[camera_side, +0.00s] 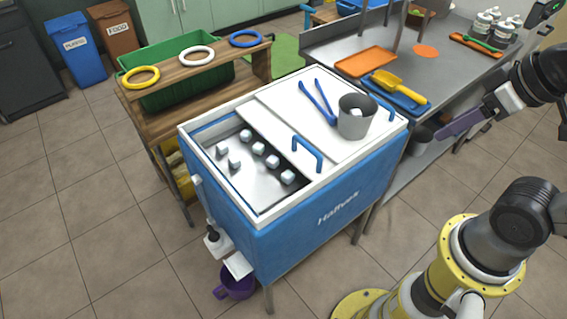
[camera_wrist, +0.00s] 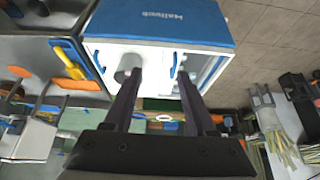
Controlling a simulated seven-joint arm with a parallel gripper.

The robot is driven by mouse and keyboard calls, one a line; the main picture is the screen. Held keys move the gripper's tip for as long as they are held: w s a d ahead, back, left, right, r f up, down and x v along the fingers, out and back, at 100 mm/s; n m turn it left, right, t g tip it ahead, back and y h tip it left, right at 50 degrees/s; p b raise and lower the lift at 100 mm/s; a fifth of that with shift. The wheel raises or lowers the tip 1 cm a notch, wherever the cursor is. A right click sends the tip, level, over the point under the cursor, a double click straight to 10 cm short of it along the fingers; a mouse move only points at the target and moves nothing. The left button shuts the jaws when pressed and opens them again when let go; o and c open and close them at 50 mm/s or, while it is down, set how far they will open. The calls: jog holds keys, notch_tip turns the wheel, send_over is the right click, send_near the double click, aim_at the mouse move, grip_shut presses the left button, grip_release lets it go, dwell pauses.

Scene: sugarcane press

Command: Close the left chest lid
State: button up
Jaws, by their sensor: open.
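The blue chest (camera_side: 320,212), with a white rim, stands in the middle of the side view. Its left side is open and shows several ice cubes (camera_side: 258,149) on a grey floor. A white lid (camera_side: 270,128) with a blue handle (camera_side: 308,150) lies at the right of this opening. The chest (camera_wrist: 160,22) also shows in the wrist view, with a blue handle (camera_wrist: 174,64) and part of the opening. My gripper (camera_side: 441,135) is to the right of the chest, above and apart from it. In the wrist view its two dark fingers (camera_wrist: 160,78) are spread and empty.
A metal cup (camera_side: 356,118) and blue tongs (camera_side: 318,103) are on the chest's right top. A steel table (camera_side: 450,70) with an orange board (camera_side: 366,61) and a yellow scoop (camera_side: 398,88) stands behind right. A wooden rack (camera_side: 180,124) with rings is at the left.

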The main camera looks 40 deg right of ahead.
jog(key=shift+m, duration=0.3)
jog(key=shift+c, duration=1.1)
jog(key=shift+w+a+r+m+y, duration=0.2)
jog(key=shift+w+a+r+m, duration=0.1)
jog(key=shift+w+r+m, duration=0.25)
jog(key=shift+w+a+r+m+y, duration=0.2)
jog(key=shift+w+a+r+m, duration=0.15)
jog(key=shift+r+m, duration=0.25)
jog(key=c, duration=0.5)
jog(key=w, duration=0.1)
jog(key=w+m, duration=0.1)
jog(key=w+r+m, duration=0.1)
jog(key=shift+w+a+m, duration=0.1)
jog(key=shift+a+m, duration=0.15)
jog(key=shift+a, duration=0.15)
grip_shut()
jog(key=m+g+y, duration=0.3)
jog(key=m+g, duration=0.1)
jog(key=m, duration=0.5)
send_over(325, 164)
jog(key=d, duration=0.2)
notch_tip(325, 164, down, 10)
jog(key=f, duration=0.6)
jog(key=a+f+g, duration=0.1)
jog(key=f, duration=0.6)
jog(key=a+f+m+g, duration=0.1)
jog(key=f, duration=0.5)
jog(key=shift+f+y, duration=0.3)
